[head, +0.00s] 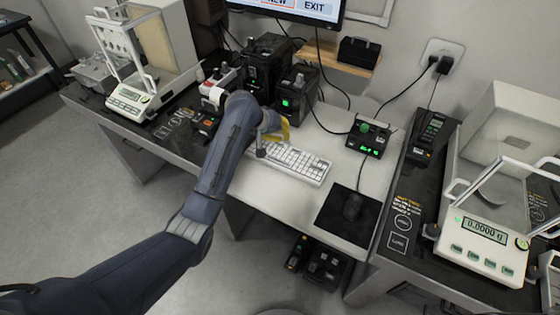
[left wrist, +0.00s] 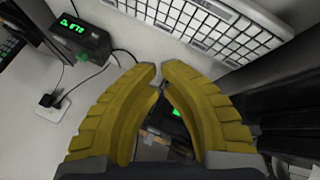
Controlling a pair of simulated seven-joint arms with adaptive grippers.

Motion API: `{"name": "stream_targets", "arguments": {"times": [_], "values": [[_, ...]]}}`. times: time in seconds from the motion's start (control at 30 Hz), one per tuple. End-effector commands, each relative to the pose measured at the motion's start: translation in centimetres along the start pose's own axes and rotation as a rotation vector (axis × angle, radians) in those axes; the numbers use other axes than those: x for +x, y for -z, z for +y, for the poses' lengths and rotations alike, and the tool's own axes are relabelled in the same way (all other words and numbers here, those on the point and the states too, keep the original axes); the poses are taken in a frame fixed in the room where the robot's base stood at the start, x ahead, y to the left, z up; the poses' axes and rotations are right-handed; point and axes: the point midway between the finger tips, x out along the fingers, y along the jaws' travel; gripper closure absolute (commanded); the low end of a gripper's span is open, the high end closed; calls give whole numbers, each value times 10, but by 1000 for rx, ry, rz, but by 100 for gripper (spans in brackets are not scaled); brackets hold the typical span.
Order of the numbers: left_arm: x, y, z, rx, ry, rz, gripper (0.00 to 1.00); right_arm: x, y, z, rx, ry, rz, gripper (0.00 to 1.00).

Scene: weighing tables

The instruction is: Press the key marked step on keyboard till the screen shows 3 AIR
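The white keyboard (head: 303,166) lies on the middle table, its left end partly hidden by my left arm. It also shows along the top of the left wrist view (left wrist: 215,28), cut off there. No key marking is legible. My left gripper (head: 276,133) has yellow fingers and is over the table at the keyboard's far left side. In the left wrist view its fingertips (left wrist: 160,71) are together with nothing between them. The screen (head: 300,6) is cut off by the top edge; EXIT and part of another word show. My right gripper is out of view.
A black box with green digits (head: 368,138) stands behind the keyboard. A mouse (head: 352,206) lies on a black mat (head: 330,215) to its right. Balances stand on the left (head: 130,102) and right (head: 480,245). Black devices stand behind my left gripper.

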Motion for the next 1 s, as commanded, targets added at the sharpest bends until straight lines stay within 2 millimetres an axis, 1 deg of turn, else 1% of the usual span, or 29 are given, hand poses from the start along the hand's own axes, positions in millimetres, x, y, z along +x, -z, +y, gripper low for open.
{"name": "stream_targets", "arguments": {"times": [0.23,0.37,0.8,1.0], "values": [[1,0,-1,1,0,0,100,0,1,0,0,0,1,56],[6,-4,-4,0,1,-2,100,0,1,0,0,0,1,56],[44,-25,-24,-1,0,-3,100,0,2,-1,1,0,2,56],[59,-32,-32,1,0,-2,100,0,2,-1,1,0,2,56]]}}
